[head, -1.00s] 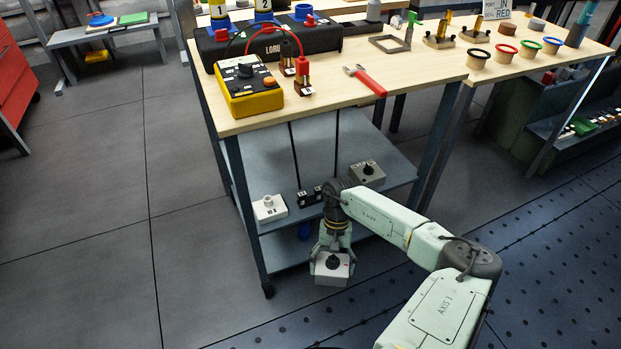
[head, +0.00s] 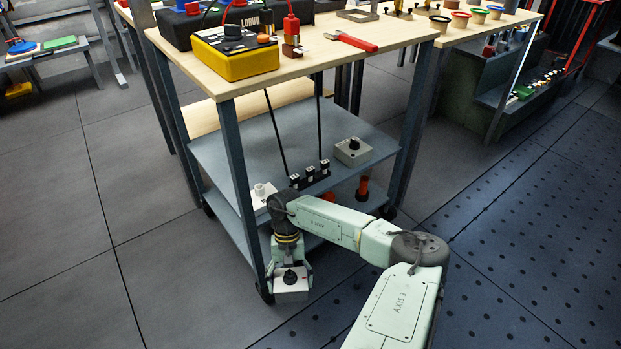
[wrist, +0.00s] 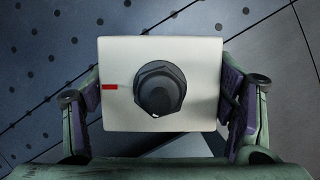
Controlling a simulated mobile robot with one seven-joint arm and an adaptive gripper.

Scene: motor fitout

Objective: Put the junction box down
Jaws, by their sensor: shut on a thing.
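The junction box (head: 291,287) is a small light grey box with a black round fitting on top. In the wrist view the box (wrist: 120,60) fills the middle, with a dark hex-shaped fitting and a red mark at its left. My gripper (head: 291,278) is shut on its two sides, and the fingers show left and right of it in the wrist view (wrist: 162,100). The box hangs in front of the cart's near left leg, over the floor, apart from the shelf. Its underside is hidden.
The cart's middle shelf (head: 230,150) holds a grey box with a black knob (head: 352,151), a white box (head: 262,196) and a black terminal strip (head: 309,177). The left part of the shelf is bare. The wooden top (head: 310,72) carries a yellow tester (head: 236,55) and a red-handled tool (head: 352,42).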

